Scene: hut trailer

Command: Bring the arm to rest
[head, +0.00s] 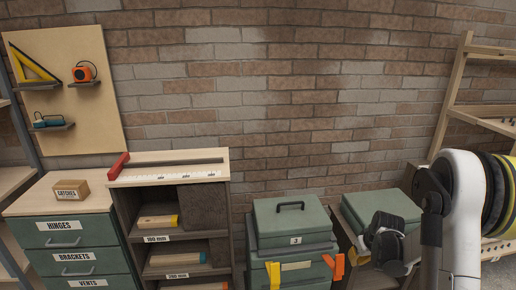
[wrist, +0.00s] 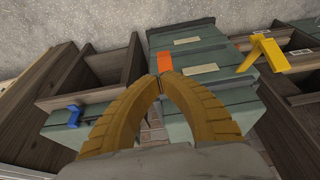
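My gripper shows in the wrist view (wrist: 160,80) as two brown curved fingers whose tips meet. It is shut with nothing visible between the fingers. In the head view its dark body (head: 388,240) hangs at the lower right, in front of the right green case (head: 382,211). My white arm rises beside it at the right edge. The fingertips are hard to make out in the head view. In the wrist view, a green case (wrist: 205,97) with orange and yellow latches lies beyond the fingertips.
A green case marked 3 (head: 291,222) stands left of my gripper. A shelf unit (head: 218,165) and a drawer cabinet (head: 62,228) stand farther left. A wooden rack (head: 449,95) is behind my arm at right. Open space lies before the brick wall (head: 290,100).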

